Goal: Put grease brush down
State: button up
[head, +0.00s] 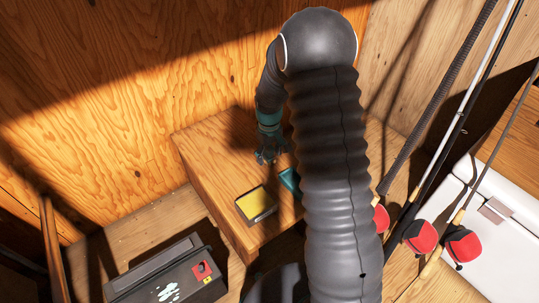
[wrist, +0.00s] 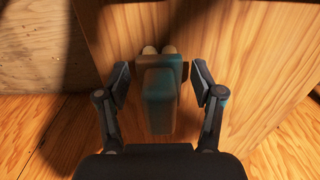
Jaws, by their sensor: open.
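My gripper (head: 268,156) is open above the wooden bench top. In the wrist view its two fingers (wrist: 160,80) stand apart on either side of a dark teal, block-shaped thing (wrist: 158,98) with two tan rounded ends at its far side. Gaps show between this thing and both fingers. I cannot tell whether it is the grease brush. In the head view a teal thing (head: 289,181) is on the bench just right of and below the gripper, partly hidden by my arm. No brush is clearly made out.
The wooden bench (head: 205,150) also holds a dark-rimmed tray with a yellow inside (head: 256,204). A dark case (head: 167,271) stands in front at the left. Fishing rods (head: 452,130) with red-and-black reels (head: 420,236) and a white cooler (head: 493,235) are at the right. Wooden walls close off the back.

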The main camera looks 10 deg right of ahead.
aim_at(269, 147)
notch_tip(269, 147, up, 12)
jog(key=shift+f+p, duration=0.25)
jog(key=shift+p, duration=0.3)
jog(key=s+r+m+t, duration=0.2)
jog(key=s+r+t, duration=0.1)
jog(key=s+r, duration=1.05)
jog(key=s+r+m+t, duration=0.1)
jog(key=s+r, duration=0.1)
jog(key=s, duration=0.6)
jog(key=s+r+m+t, duration=0.1)
jog(key=s+r, duration=0.1)
jog(key=s, duration=0.6)
jog(key=shift+s+r+m+t, duration=0.25)
jog(key=shift+r+m+t, duration=0.05)
notch_tip(269, 147, up, 2)
jog(key=shift+r+p, duration=0.25)
jog(key=shift+p, duration=1)
